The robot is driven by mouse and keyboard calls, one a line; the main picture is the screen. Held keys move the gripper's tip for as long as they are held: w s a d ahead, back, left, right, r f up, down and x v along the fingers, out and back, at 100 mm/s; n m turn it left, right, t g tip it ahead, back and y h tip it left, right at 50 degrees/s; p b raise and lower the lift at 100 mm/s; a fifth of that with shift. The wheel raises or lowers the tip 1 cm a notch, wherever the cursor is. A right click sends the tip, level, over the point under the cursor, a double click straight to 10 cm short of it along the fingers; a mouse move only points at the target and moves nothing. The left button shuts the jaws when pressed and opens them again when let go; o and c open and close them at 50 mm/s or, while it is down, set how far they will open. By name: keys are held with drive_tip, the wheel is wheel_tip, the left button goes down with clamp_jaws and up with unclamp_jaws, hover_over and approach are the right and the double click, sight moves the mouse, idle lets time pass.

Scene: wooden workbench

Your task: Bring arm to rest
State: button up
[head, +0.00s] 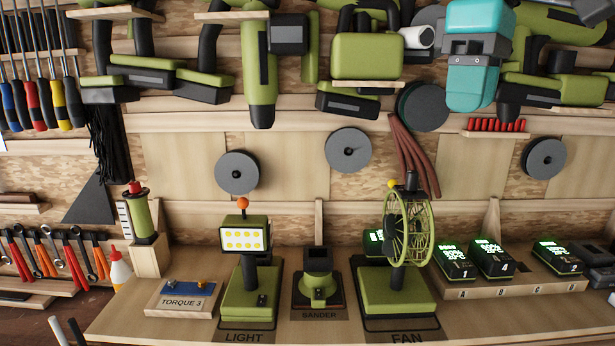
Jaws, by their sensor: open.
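My gripper is not clearly seen in the head view, so its fingertips and anything between them are hidden from me. The task names no other object. On the bench (190,336) stand a green work light (245,240) with a bright panel of yellow spots, a green sander (318,277) at its labelled place, and a green fan (408,230) in a round cage. A lit battery display (373,238) shows partly behind the fan. Several black batteries with green displays, such as one (455,262), stand at the right on a ledge marked with letters.
A torque block (186,299) and a green cylinder with a red top (140,212) stand at the left. Green power tools and a turquoise one (475,50) hang above. Screwdrivers (35,95) and pliers (45,258) line the left wall. The bench's front strip is mostly clear.

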drive_tip(key=s+a+f+y+b, duration=0.1)
drive_tip(key=s+f+b, duration=0.1)
drive_tip(key=s+f, duration=0.4)
drive_tip(key=s+a+f+m+y+b, duration=0.1)
drive_tip(key=s+f, duration=0.4)
drive_tip(key=f, duration=0.9)
drive_tip(key=s+a+f+m+y+b, duration=0.1)
drive_tip(key=s+f+b, duration=0.4)
drive_tip(key=f, duration=0.6)
drive_tip(key=shift+s+a+y, duration=0.6)
drive_tip(key=shift+s+a, duration=0.2)
drive_tip(key=shift+s, duration=0.05)
